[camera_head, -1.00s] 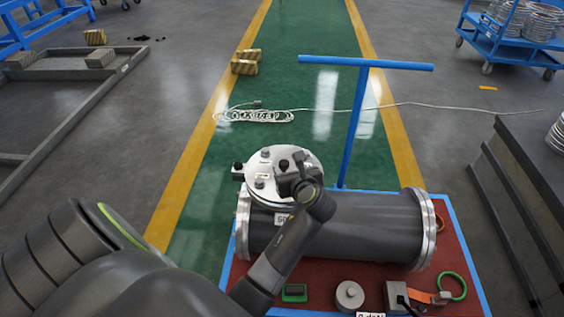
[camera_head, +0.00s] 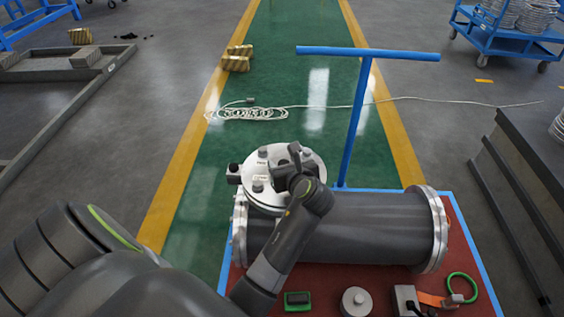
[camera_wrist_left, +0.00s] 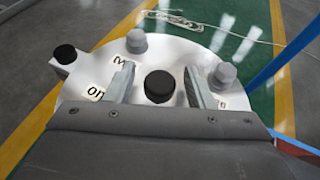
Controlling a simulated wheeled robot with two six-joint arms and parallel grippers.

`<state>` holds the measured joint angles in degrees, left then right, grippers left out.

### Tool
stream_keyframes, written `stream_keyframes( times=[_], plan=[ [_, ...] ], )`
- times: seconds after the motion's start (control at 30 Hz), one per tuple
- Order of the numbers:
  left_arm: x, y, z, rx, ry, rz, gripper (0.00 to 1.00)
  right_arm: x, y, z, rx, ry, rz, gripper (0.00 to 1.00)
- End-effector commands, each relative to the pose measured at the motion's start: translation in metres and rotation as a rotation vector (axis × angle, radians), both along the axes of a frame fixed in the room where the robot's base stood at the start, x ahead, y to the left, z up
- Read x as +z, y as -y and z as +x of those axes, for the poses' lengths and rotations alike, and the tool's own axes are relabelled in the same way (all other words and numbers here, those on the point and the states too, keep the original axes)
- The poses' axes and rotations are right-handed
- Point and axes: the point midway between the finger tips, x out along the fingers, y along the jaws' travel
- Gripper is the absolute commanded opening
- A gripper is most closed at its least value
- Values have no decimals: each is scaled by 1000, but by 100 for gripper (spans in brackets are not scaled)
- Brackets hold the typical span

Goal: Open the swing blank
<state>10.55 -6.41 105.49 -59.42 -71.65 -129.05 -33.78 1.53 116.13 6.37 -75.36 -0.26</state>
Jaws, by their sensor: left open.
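The swing blank (camera_head: 256,164) is a pale metal disc with bolts and a black knob, lying on top of the grey flanged shell (camera_head: 365,228) near its left end. In the left wrist view the blank (camera_wrist_left: 210,124) fills the upper part, with grey bolt heads around its rim. My left gripper (camera_head: 292,168) is over the right part of the disc. In the wrist view its two fingers (camera_wrist_left: 159,84) are open, one on each side of the black knob (camera_wrist_left: 159,87), with visible gaps. My right gripper is not in view.
The shell lies on a red cart (camera_head: 330,289) with a blue T-handle (camera_head: 358,120). A green box (camera_head: 297,301), a grey round weight (camera_head: 356,302) and a green ring (camera_head: 463,288) lie at its front. A white cable coil (camera_head: 250,113) lies on the green floor.

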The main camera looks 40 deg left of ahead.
Motion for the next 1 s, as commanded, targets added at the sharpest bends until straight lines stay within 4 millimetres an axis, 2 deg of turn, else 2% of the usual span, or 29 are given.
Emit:
stream_keyframes(
  times=[0.37,0.73,1.0],
  plan=[
    [0,0,0,0,0,0,49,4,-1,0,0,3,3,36],
    [-1,0,0,0,0,0,2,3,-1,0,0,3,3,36],
    [0,0,0,1,-1,1,0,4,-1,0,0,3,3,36]
  ],
)
